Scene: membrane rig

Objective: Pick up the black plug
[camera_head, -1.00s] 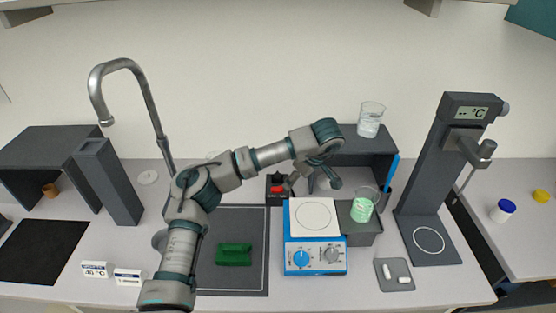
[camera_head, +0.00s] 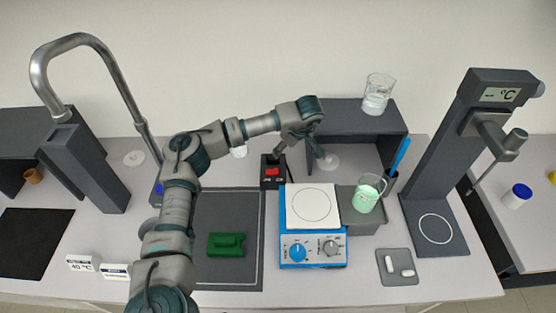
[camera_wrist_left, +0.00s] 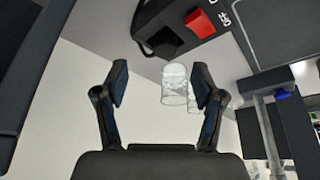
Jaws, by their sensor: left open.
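A black power box (camera_head: 272,172) with a red switch stands behind the blue hotplate. It also shows at the top of the left wrist view (camera_wrist_left: 205,18). A dark rounded piece at its near end (camera_wrist_left: 163,42) may be the black plug; I cannot tell for sure where plug and box part. My left gripper (camera_wrist_left: 160,80) is open, with nothing between its fingers, and is apart from that dark piece. In the head view the left arm reaches over to beside the box, and its wrist partly hides the gripper. My right gripper is not in view.
A blue hotplate (camera_head: 312,250) stands in front of the box, with a beaker of green liquid (camera_head: 366,196) to its right. A glass beaker (camera_head: 378,95) stands on the grey shelf (camera_head: 352,120). A green block (camera_head: 226,246) lies on the dark mat (camera_head: 238,275). A tall faucet (camera_head: 110,75) rises at left.

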